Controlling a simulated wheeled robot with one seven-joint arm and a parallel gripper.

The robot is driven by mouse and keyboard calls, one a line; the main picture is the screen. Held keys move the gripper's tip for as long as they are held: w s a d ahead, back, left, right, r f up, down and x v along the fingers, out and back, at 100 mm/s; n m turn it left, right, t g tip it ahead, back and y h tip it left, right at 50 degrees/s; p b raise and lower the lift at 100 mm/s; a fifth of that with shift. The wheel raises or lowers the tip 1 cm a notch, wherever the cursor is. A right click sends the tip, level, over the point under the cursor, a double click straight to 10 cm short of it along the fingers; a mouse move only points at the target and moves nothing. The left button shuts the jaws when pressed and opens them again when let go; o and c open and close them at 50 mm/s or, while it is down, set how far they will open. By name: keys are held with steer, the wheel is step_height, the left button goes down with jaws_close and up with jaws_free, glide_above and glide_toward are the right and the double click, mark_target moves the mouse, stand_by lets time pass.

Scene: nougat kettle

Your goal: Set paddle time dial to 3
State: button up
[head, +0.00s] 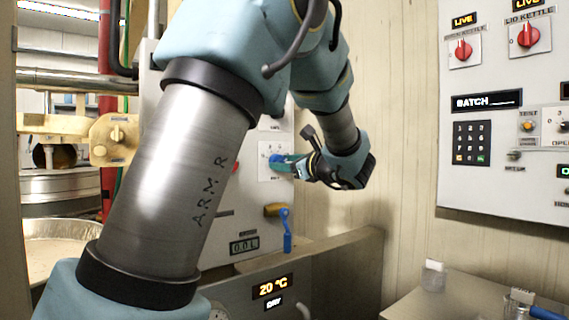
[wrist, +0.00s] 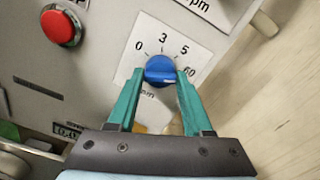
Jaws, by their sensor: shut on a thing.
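The dial is a round blue knob (wrist: 160,70) on a white plate (wrist: 138,53) marked 0, 3, 5 and 60, with small text below that is partly hidden. My gripper (wrist: 161,74) has its two green fingers on either side of the knob and is shut on it. In the head view the blue knob (head: 276,161) shows at the tip of my gripper (head: 283,163), on the white panel behind my arm.
A red button (wrist: 62,27) is left of the dial plate. Below the dial in the head view are a blue-handled valve (head: 286,230) and a 0.0 L display (head: 244,245). A control panel (head: 480,190) with red knobs and a keypad is at right. My arm hides much of the dial's panel.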

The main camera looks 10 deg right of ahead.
jaws_close()
steer(key=shift+f+b, duration=0.15)
steer(key=shift+b, duration=0.3)
steer(key=shift+n+b, duration=8.9)
steer(key=shift+b, duration=4.85)
